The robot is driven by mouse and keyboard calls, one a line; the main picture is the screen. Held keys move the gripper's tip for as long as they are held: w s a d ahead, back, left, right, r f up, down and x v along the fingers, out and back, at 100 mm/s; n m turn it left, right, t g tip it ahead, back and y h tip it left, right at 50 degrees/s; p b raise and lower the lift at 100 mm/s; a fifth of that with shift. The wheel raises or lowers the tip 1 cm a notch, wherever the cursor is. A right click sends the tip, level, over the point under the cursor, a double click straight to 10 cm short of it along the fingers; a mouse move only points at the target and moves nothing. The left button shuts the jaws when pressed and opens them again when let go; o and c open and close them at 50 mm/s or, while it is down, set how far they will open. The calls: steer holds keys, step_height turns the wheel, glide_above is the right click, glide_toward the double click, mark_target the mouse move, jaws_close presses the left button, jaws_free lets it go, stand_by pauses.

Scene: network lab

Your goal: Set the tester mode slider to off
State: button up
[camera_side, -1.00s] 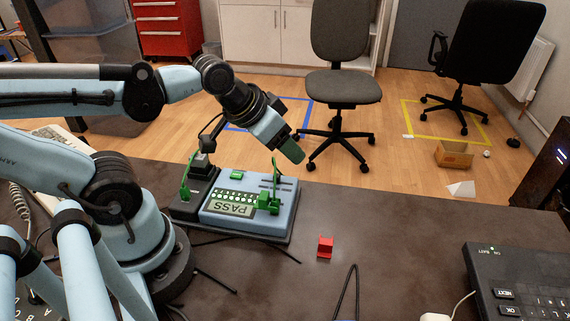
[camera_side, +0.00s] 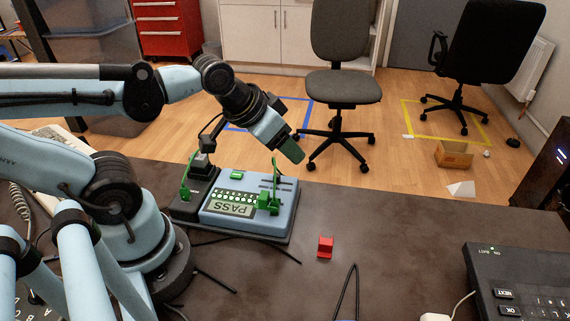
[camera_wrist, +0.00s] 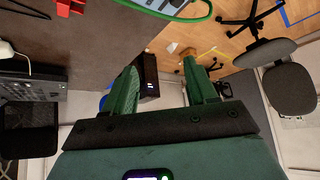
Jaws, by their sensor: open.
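Only an edge of the tester (camera_wrist: 172,4) shows at the top there.
A small red block (camera_side: 325,247) lies on the dark table (camera_side: 385,235), right of the tester. A black keypad device (camera_side: 520,285) stands at the front right. A thin black cable lies at the front. Table between is clear.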

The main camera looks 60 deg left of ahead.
mark_target(277, 178)
steer(key=shift+c, duration=1.1)
steer(key=a+r+n+g, duration=0.3)
steer(key=a+n+g, duration=0.1)
steer(key=n+g, duration=0.4)
steer(key=shift+n+t, duration=0.4)
steer(key=shift+n, duration=0.1)
steer(key=shift+w+d+f, duration=0.1)
steer(key=shift+w+f, duration=0.05)
steer(key=shift+f, duration=1.8)
steer(key=shift+w+d+f, duration=0.1)
steer(key=shift+f, duration=1.9)
steer(key=shift+w+f, duration=0.15)
steer(key=shift+f, duration=1.8)
steer(key=shift+c, duration=0.3)
jaws_close()
